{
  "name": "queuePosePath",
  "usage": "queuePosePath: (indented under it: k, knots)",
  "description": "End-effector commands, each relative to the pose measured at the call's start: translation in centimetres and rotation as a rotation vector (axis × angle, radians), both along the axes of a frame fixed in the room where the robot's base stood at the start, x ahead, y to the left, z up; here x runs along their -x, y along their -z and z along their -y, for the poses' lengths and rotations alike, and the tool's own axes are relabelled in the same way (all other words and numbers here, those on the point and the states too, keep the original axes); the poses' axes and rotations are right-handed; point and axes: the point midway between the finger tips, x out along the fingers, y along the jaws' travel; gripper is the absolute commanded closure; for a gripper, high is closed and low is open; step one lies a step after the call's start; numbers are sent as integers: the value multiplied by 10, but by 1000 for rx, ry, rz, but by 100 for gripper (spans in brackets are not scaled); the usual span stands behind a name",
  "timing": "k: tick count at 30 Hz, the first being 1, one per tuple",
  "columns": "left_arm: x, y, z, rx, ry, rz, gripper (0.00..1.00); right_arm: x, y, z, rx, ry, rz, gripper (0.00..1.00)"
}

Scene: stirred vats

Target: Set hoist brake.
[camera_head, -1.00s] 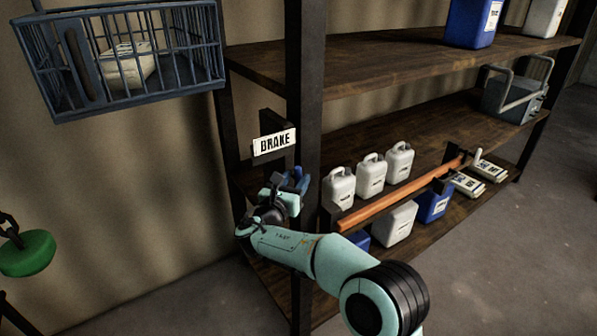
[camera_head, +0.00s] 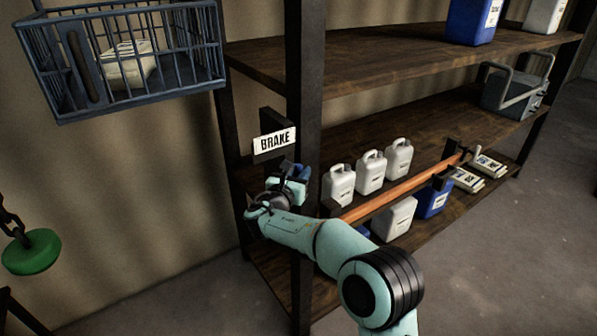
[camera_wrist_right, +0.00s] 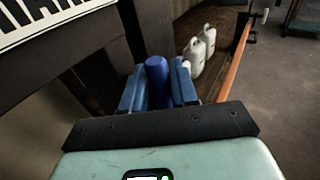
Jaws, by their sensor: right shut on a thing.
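The white BRAKE sign (camera_head: 274,140) is fixed to a dark plate on the shelf's near upright. My right gripper (camera_head: 291,174) is just below the sign in the head view. In the right wrist view, a blue cylindrical handle (camera_wrist_right: 157,78) stands between the two blue fingers of the right gripper (camera_wrist_right: 159,88), which is shut on it. The rest of the brake lever is mostly hidden by the gripper. My left gripper is not in view.
A blue wire basket (camera_head: 120,60) holding a pale jug hangs at upper left. A green disc (camera_head: 32,252) hangs from a chain at left. The shelf rack's upright (camera_head: 306,70) stands beside my right arm. White jugs (camera_head: 370,172) and an orange bar (camera_head: 400,190) are to the right.

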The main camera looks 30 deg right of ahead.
Motion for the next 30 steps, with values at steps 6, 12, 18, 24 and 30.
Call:
queuePosePath:
  k: [6,12,18,24,30]
  knots:
    - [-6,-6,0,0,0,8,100,0,0,1,-40,2,-4,100]
    - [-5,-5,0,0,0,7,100,0,0,1,-39,2,-3,53]
    - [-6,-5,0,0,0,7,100,0,0,1,-38,2,-3,53]
    - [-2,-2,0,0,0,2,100,5,0,-6,-38,0,-4,53]
    - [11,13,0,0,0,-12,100,28,-1,-36,-39,-4,-5,53]
